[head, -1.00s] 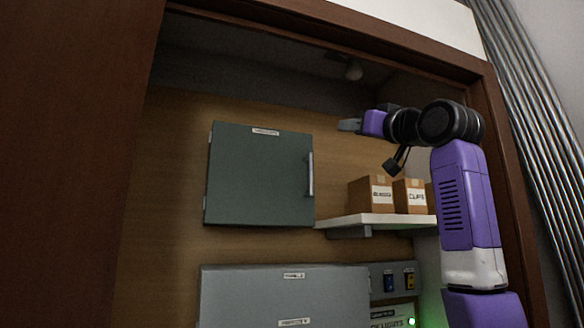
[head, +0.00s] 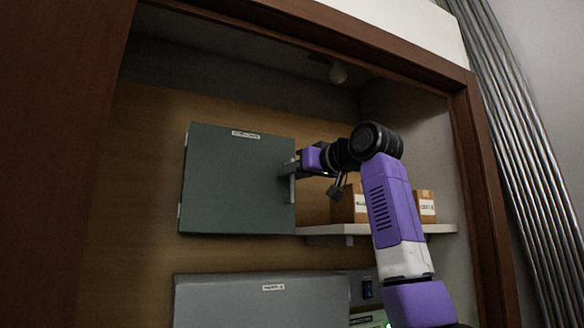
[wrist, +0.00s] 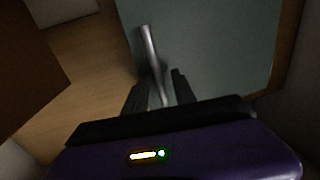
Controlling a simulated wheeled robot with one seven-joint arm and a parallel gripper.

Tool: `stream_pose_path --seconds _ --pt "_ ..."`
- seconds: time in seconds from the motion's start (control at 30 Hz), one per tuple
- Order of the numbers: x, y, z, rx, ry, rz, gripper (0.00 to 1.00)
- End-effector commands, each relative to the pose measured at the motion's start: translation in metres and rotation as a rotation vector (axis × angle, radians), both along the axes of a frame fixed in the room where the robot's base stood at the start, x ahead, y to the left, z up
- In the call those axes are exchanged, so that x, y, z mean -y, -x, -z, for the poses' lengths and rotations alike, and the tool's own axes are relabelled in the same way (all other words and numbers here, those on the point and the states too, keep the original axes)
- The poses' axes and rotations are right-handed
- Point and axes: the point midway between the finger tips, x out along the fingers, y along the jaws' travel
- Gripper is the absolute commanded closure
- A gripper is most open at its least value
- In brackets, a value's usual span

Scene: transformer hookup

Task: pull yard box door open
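The dark green-grey box door (head: 238,180) is shut on the back wall, with a small label at its top that I cannot read surely. Its upright metal bar handle (head: 292,189) is near the right edge. My gripper (head: 286,168) is at the upper part of this handle. In the wrist view the handle (wrist: 150,48) runs down between the two fingers of my gripper (wrist: 160,82), which stand apart with gaps on both sides of the bar. The door face (wrist: 215,45) fills the upper right there.
A white shelf (head: 425,229) with cardboard boxes (head: 426,204) is right of the door, partly behind my arm. A grey cabinet (head: 255,305) is below. The wooden frame (head: 480,180) bounds the recess on the right.

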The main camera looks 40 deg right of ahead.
Motion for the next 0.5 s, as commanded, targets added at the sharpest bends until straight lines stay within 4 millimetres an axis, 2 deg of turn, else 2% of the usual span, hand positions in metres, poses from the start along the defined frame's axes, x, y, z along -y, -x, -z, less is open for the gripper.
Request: stream_pose_path --seconds 0.1,0.37,0.4,0.5 --pt "0.0005 -0.0080 -0.0002 -0.001 0.000 0.000 0.68" --pt "0.0007 -0.0097 0.0008 0.000 0.000 0.001 0.68" --pt "0.0007 -0.0096 0.0007 0.000 0.000 0.001 0.70" --pt "0.0008 -0.0095 0.0006 0.000 0.000 0.001 0.89"
